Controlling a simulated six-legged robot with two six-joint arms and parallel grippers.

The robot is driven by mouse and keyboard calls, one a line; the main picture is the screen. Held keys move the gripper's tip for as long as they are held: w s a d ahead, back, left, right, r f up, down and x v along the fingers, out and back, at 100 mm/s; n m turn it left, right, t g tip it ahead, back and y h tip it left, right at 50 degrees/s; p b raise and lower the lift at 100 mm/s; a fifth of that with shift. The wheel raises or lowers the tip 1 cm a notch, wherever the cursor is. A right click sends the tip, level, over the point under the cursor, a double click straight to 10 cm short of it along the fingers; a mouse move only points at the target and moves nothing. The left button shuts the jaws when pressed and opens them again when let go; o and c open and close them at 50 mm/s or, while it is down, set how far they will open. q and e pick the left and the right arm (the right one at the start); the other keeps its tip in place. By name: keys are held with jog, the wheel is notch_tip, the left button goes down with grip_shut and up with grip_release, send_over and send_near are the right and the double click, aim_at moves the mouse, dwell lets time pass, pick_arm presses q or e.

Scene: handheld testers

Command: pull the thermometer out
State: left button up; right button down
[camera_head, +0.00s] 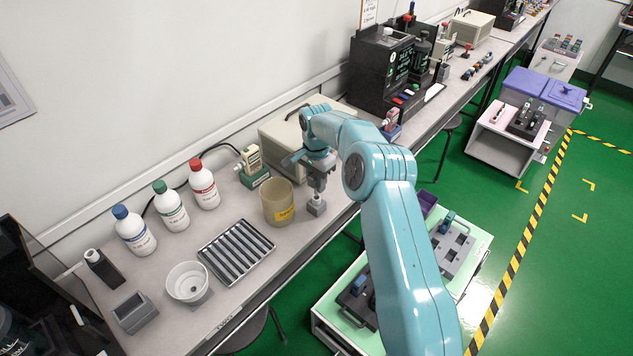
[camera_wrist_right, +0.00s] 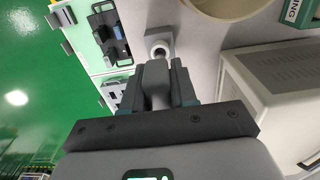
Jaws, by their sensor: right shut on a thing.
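My right gripper (camera_head: 317,172) comes down over the bench beside the beige cup and is shut on a slim grey handle, which I take to be the thermometer (camera_wrist_right: 156,84). In the head view, the gripper mostly hides it. A small grey block holder (camera_head: 317,208) stands on the bench right under the gripper. In the right wrist view, the holder (camera_wrist_right: 160,36) shows just beyond the fingertips with a pale round part at its opening. I cannot tell whether the thermometer's lower end is still inside the holder. My left gripper is not in view.
A beige cup (camera_head: 278,203) stands just left of the holder, and a ribbed tray (camera_head: 237,252) lies farther left. A green and cream tester (camera_head: 252,167) and a cream box (camera_head: 283,143) stand behind. Several bottles line the wall. The bench's front edge is close.

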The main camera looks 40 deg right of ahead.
jog(key=shift+r+p, duration=0.6)
jog(key=shift+r, duration=0.55)
